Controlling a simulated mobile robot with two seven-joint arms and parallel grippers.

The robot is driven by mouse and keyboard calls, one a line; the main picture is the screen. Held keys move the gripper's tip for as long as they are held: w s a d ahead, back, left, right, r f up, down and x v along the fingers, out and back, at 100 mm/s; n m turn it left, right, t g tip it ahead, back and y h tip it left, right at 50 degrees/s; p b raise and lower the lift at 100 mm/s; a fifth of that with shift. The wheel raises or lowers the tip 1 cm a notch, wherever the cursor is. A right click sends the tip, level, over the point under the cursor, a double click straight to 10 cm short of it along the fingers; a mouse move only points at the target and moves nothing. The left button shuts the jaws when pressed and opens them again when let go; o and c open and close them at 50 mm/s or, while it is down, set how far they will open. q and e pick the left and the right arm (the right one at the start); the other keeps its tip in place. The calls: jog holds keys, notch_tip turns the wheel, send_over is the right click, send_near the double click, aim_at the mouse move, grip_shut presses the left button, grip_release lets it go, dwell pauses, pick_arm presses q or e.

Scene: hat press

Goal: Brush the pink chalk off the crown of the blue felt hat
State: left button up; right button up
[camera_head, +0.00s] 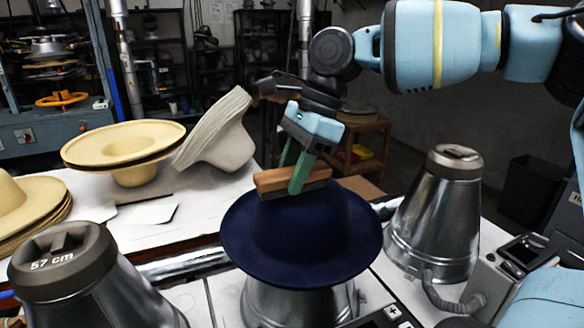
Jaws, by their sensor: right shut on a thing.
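The blue felt hat (300,240) sits brim down on a metal block (290,303) in the middle of the head view. My right gripper (301,176) is shut on a wooden brush (270,181), with its green fingers around the brush's wooden back. The brush's dark bristles are at the top of the hat's crown; I cannot tell whether they touch it. No pink chalk shows on the visible part of the crown. The brush and fingers hide part of the crown top. My left gripper is not in view.
A metal hat block marked 57 cm (85,280) stands at the front left, another block (437,220) at the right. Straw hats (125,150) and a stack of pale hat bodies (220,133) lie on the white table (205,196) behind. A control box (520,262) is at right.

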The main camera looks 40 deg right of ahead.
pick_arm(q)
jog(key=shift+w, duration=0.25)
pick_arm(e)
jog(key=shift+f, duration=0.45)
jog(key=shift+d, duration=0.1)
jog(key=shift+w+d+r, duration=0.15)
jog(key=shift+w+d, duration=0.05)
jog(key=shift+d, duration=0.3)
jog(key=shift+w+d, duration=0.35)
jog(key=shift+d, duration=0.5)
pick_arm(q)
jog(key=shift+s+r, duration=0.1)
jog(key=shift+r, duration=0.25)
pick_arm(e)
jog(key=shift+d, duration=0.2)
jog(key=shift+w+d+p, duration=0.3)
jog(key=shift+w+d, duration=0.05)
jog(key=shift+d, duration=0.5)
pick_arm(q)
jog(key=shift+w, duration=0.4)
pick_arm(e)
jog(key=shift+w+d, duration=0.25)
jog(key=shift+d, duration=0.45)
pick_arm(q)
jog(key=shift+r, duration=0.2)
